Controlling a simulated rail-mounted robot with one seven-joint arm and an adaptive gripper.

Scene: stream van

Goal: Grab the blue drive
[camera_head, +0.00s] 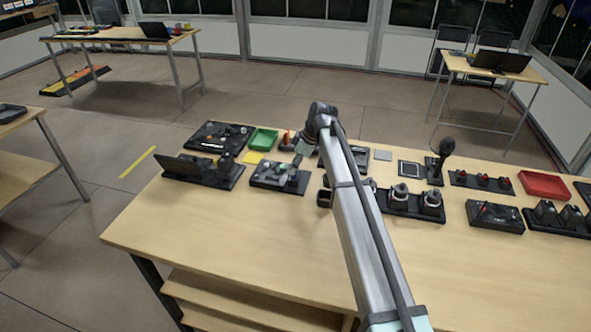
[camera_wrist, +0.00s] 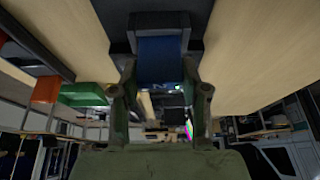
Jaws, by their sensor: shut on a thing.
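The blue drive (camera_wrist: 159,58) is in the upper middle of the wrist view, its blue face between the two fingers of my gripper (camera_wrist: 160,75). My gripper is shut on it, one finger at each side. A dark grey block or housing (camera_wrist: 160,20) adjoins the drive's far end; I cannot tell whether the drive is seated in it or apart from it. In the head view my arm reaches over the table and hides the drive; the fingers cannot be made out clearly there.
The wooden table (camera_head: 220,240) holds several devices. A green tray (camera_head: 263,140) and a small orange object (camera_head: 287,139) stand close to my wrist. The table's front is clear.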

